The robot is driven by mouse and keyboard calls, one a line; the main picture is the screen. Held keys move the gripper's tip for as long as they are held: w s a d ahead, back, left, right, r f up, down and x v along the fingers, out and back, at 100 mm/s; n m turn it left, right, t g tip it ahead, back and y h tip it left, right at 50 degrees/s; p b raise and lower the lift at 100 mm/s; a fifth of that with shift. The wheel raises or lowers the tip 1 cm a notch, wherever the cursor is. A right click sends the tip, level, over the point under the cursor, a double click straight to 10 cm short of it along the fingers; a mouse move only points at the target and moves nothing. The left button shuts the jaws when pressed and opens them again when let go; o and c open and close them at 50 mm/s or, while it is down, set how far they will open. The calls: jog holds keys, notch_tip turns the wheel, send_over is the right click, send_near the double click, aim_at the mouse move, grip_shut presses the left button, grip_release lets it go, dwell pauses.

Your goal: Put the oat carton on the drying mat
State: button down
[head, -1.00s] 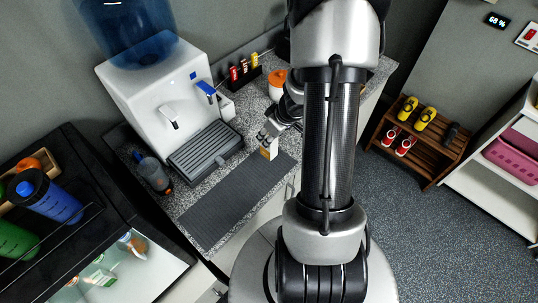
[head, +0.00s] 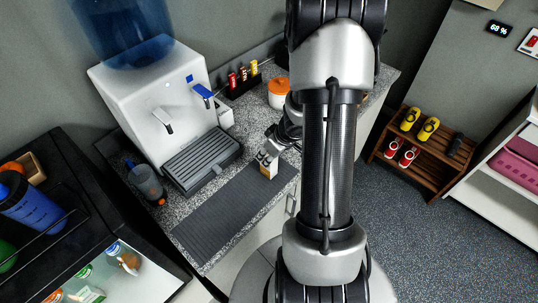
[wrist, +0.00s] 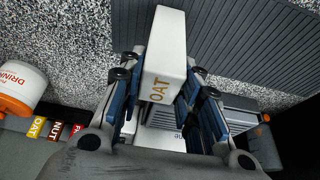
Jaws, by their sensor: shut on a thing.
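The oat carton (head: 268,168) is a small white box with a tan part. In the wrist view the carton (wrist: 166,45) shows "OAT" lettering on its end. My gripper (head: 268,157) is shut on it, with blue-lined fingers on both sides in the wrist view (wrist: 163,88). The drying mat (head: 222,212) is a dark grey ribbed strip on the speckled counter; it also fills the upper right of the wrist view (wrist: 255,40). The carton shows over the mat's far right end. I cannot tell whether its base touches the mat.
A white water dispenser (head: 140,95) with a grey drip tray (head: 203,160) stands behind the mat. A dark bottle (head: 148,182) is left of it. An orange-lidded tub (head: 278,94) and a rack of small coloured packets (head: 243,78) stand at the back. Most of the mat is clear.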

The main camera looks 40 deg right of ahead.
jog(key=shift+f, duration=0.25)
jog(key=c, duration=1.2)
grip_release()
jog(key=shift+r, duration=0.1)
jog(key=p+v, duration=0.8)
jog(key=v, duration=0.4)
jog(key=shift+r+p, duration=0.2)
jog(key=shift+p, duration=0.1)
jog(key=shift+w, duration=0.1)
